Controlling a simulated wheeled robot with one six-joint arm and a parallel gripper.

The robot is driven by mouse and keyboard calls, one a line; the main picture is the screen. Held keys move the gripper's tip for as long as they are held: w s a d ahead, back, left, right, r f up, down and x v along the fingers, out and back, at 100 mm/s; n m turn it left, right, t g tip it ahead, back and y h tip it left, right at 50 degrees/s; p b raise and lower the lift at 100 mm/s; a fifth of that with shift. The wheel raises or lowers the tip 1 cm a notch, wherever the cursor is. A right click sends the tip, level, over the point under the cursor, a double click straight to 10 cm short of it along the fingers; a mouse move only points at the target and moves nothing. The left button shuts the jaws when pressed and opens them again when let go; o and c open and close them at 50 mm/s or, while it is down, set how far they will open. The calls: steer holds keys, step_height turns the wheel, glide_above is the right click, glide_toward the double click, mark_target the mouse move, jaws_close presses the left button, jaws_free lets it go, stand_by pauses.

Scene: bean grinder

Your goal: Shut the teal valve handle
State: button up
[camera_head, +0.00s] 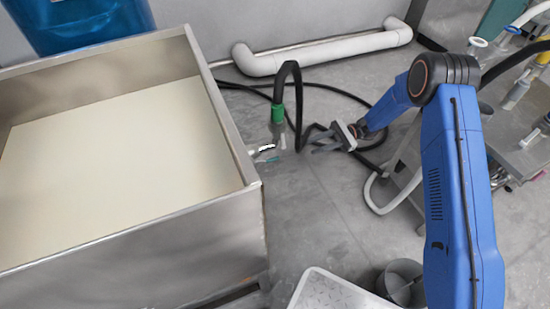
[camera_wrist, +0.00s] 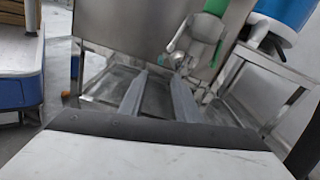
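The small teal valve handle (camera_head: 266,158) sits on the right side of the steel bin, beside a pale fitting. The exact angle of the handle is too small to tell.
The large steel bin (camera_head: 225,118) fills the left. A black hose with a green collar (camera_head: 278,113) hangs close by the valve. A white pipe (camera_head: 325,52) runs along the wall. A grey bucket (camera_head: 402,282) and a metal step (camera_head: 335,293) stand on the floor in front.

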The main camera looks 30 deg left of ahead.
mark_target(274, 159)
steer(key=x, duration=1.7)
steer(key=shift+s+a+f, duration=0.15)
steer(key=shift+a, duration=0.2)
jaws_close()
